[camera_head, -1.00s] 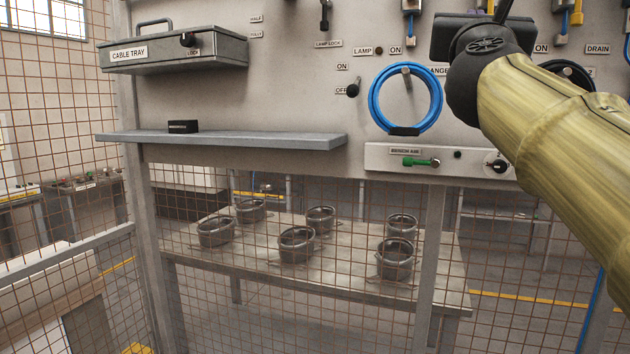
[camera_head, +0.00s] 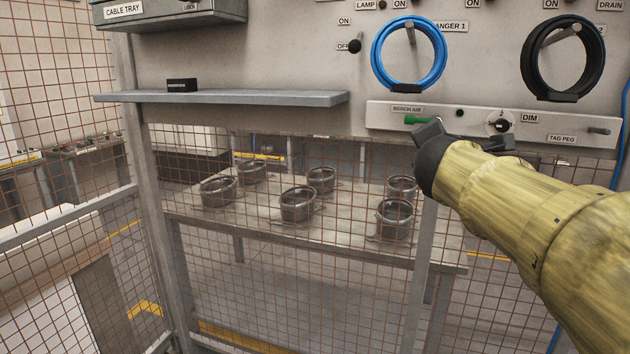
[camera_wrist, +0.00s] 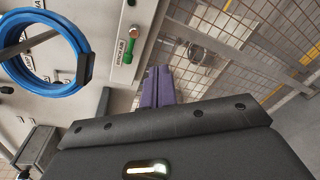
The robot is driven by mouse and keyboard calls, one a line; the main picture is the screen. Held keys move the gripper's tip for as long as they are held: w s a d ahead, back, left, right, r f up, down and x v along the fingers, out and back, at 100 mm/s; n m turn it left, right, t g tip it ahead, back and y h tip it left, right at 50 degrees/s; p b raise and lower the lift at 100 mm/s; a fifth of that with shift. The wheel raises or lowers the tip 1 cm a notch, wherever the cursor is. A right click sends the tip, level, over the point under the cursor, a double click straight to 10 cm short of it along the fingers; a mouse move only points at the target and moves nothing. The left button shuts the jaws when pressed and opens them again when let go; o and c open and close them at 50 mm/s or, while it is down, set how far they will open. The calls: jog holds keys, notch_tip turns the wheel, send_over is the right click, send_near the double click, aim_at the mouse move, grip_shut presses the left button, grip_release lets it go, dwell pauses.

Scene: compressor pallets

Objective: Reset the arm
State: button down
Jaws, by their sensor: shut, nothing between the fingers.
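My gripper shows in the wrist view as two purple fingers (camera_wrist: 158,84) lying side by side, shut with nothing between them. They point toward the wire mesh below the panel. In the head view my yellow arm comes in from the lower right, and its dark end overlaps the lower edge of the bench air strip (camera_head: 465,113); the fingers are hidden there. The green bench air handle (camera_head: 418,120) is just above and left of the arm's end. It also shows in the wrist view (camera_wrist: 128,50), to the left of the fingers, apart from them.
A blue hose coil (camera_head: 376,55) and a black coil (camera_head: 528,55) hang on the panel. A grey shelf (camera_head: 235,98) with a small black block (camera_head: 182,85) juts out at left. Behind the mesh, a table (camera_head: 300,235) carries several metal cups.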

jog(key=s+a+f+m+g+y, duration=0.1)
jog(key=s+f+m+g, duration=0.15)
jog(key=f, duration=0.65)
jog(key=s+a+f+m+g+y, duration=0.15)
jog(key=f+m, duration=0.25)
jog(key=f, duration=0.4)
jog(key=s+f+m+g, duration=0.2)
jog(key=f+m+g, duration=0.15)
jog(key=f, duration=0.55)
jog(key=s+a+f+m+g+y, duration=0.2)
jog(key=s+f+m+g, duration=0.1)
jog(key=s+f+m, duration=0.4)
jog(key=s+a+f+m+g+y, duration=0.15)
jog(key=s+f+m, duration=0.25)
jog(key=s+f, duration=0.5)
notch_tip(320, 180, up, 14)
jog(key=w+p, duration=0.1)
jog(key=p, duration=1.3)
jog(key=shift+a+r+g, duration=0.15)
jog(key=shift+a+g, duration=0.15)
jog(key=shift+a, duration=0.1)
